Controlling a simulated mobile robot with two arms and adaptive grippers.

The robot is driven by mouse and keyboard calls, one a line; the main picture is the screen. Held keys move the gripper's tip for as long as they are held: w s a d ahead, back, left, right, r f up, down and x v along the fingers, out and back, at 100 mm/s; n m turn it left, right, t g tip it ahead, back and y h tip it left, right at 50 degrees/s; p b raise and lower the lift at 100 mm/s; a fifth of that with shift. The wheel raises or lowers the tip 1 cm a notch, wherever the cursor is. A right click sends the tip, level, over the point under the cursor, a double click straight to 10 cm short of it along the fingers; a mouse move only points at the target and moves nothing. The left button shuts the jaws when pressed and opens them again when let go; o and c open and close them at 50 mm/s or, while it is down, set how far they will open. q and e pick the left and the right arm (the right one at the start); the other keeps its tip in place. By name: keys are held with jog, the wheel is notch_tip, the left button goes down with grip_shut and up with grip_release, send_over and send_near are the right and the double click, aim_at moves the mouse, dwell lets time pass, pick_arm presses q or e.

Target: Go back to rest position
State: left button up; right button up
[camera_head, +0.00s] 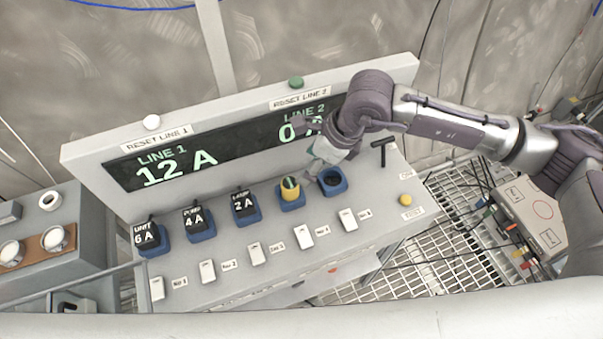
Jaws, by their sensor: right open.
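My right arm comes in from the right over a grey control panel (225,270). My right gripper (312,145) is open, in front of the right part of the display and just above the row of blue sockets. Nothing shows between its fingers. It hides part of the LINE 2 reading on the display (230,150); LINE 1 reads 12 A. My left gripper is not in view.
Black plugs marked 6 A (147,237), 4 A (196,221) and 2 A (243,205) sit in blue sockets. A yellow-topped piece (290,189) sits in another; the rightmost socket (332,181) looks empty. A black T-handle (384,150) stands right of the gripper.

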jog(key=shift+s+d+r, duration=0.1)
jog(key=shift+d+r, duration=0.1)
jog(key=shift+r, duration=0.3)
